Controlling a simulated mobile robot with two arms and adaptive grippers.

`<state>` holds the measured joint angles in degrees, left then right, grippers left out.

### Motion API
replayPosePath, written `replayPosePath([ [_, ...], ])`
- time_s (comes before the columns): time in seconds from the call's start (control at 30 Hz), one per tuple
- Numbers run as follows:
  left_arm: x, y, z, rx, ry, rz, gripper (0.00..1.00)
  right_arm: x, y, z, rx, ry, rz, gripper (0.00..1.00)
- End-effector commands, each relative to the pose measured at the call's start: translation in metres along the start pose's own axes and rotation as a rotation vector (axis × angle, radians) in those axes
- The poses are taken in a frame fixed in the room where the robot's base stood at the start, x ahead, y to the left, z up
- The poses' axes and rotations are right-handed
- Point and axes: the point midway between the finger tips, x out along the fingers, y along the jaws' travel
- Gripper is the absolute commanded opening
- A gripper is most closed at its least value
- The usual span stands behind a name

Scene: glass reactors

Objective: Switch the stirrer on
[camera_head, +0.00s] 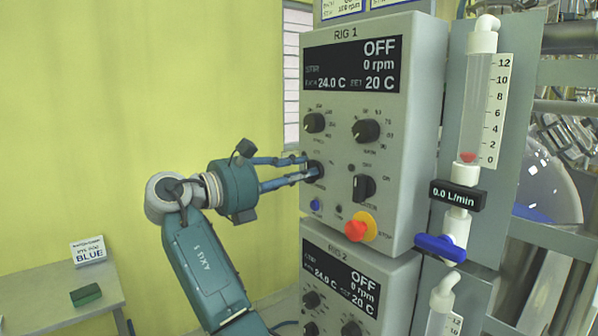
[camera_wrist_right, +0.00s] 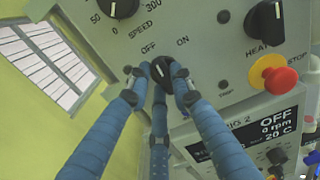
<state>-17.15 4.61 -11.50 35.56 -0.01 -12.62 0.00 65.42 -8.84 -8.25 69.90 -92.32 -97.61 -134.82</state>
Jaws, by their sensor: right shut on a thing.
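The RIG 1 control box (camera_head: 431,120) faces me, and its display (camera_head: 352,64) reads OFF, 0 rpm, 24.0 C and 20 C. My right gripper (camera_head: 309,168) is shut on a black rotary knob (camera_head: 316,172) at the panel's lower left. In the right wrist view the fingers (camera_wrist_right: 158,88) close around this knob (camera_wrist_right: 163,70), below the OFF and ON marks and the SPEED dial (camera_wrist_right: 118,7). The knob has a white pointer line, partly crowded by the fingers; its exact setting is hard to read. My left gripper is in neither view.
A second black knob (camera_head: 364,188) and a red stop button on a yellow base (camera_head: 361,227) sit right of my gripper. The RIG 2 box (camera_head: 345,285) is below. A flow meter (camera_head: 476,110) with a blue valve handle (camera_head: 440,247) stands at right. A side table (camera_head: 60,305) is lower left.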

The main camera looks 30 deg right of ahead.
Motion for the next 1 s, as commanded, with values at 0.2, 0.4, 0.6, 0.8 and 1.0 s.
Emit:
replayPosePath([
  [0.2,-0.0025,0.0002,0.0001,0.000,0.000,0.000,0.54,-0.0002,-0.0003,0.0011,0.092,0.001,0.000,0.00],
  [0.4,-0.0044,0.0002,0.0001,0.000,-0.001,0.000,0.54,-0.0003,-0.0012,0.0018,0.250,0.000,0.001,0.00],
  [0.6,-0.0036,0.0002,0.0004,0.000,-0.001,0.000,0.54,-0.0003,-0.0025,0.0018,0.441,0.000,0.001,0.00],
  [0.8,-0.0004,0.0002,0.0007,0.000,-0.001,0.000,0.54,-0.0003,-0.0040,0.0018,0.630,0.000,0.001,0.00],
  [1.0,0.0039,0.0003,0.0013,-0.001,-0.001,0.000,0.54,-0.0003,-0.0052,0.0016,0.797,0.000,0.001,0.00],
])
